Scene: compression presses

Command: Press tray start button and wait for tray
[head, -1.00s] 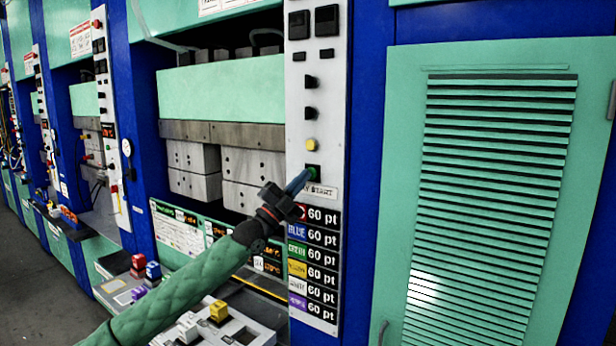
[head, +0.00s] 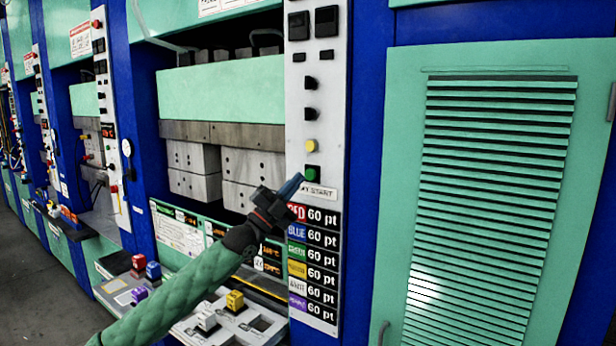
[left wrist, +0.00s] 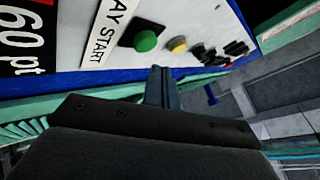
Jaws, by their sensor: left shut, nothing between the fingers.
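The green tray start button (head: 312,174) sits on the white control panel (head: 297,110), above a label ending in "START" (head: 319,192). It also shows in the left wrist view (left wrist: 145,41), uncovered. My left gripper (head: 294,184) is shut and empty, its blue fingertips just left of and below the button, apart from it. In the left wrist view the shut fingers (left wrist: 160,80) point toward the panel below the button. The tray (head: 225,325) with white and yellow blocks is at the press front, partly behind my left arm. My right gripper is not in view.
A yellow button (head: 311,145) and black knobs are above the green button. Coloured score labels (head: 313,255) are below it. The press blocks (head: 195,170) are left of the panel. A green louvred cabinet door (head: 490,200) fills the right side.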

